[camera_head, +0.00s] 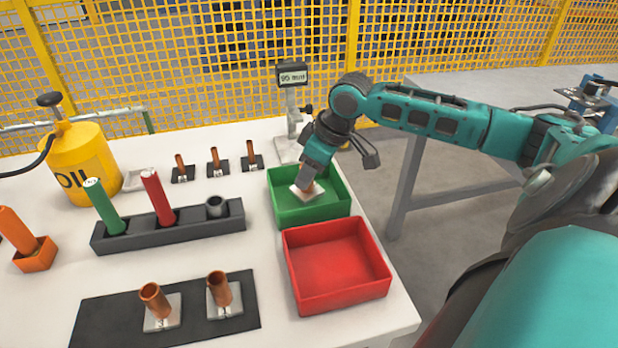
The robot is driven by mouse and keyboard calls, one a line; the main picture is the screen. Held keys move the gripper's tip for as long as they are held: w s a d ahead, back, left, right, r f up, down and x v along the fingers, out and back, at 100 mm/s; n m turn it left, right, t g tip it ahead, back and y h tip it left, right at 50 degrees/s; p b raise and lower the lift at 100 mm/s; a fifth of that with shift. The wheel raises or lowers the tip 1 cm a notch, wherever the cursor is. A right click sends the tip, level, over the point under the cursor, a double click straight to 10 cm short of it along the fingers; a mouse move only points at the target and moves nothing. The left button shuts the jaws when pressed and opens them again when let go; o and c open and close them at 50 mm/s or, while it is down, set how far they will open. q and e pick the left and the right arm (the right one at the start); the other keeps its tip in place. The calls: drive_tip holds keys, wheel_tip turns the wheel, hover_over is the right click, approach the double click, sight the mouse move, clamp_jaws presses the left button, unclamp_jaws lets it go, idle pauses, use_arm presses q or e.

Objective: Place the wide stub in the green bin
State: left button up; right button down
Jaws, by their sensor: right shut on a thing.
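My right gripper (310,177) is shut on a copper stub with a pale square base (303,191). It holds the stub at the green bin (310,214), within its opening; the gripper hides most of the copper tube. I cannot tell if the base touches the bin floor. Two other copper stubs stand upright on pale square bases on the black mat (96,318): one at the left (155,301) and one at the right (220,289). My left gripper is not in view.
An empty red bin (334,264) stands in front of the green one. A gauge reading 95 mm (292,78) stands behind it. Left are a dark rack (186,231) with coloured tubes, an orange holder (35,257) and a yellow oil can (80,165). Small copper pieces stand behind the rack.

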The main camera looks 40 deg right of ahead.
wheel_tip(320, 180, down, 3)
drive_tip(key=shift+r, duration=0.1)
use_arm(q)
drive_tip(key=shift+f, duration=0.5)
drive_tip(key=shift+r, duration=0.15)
use_arm(e)
drive_tip(key=c, duration=0.8)
unclamp_jaws()
use_arm(q)
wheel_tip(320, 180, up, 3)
drive_tip(key=p, duration=0.3)
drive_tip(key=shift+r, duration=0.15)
use_arm(e)
drive_tip(key=v, duration=1.2)
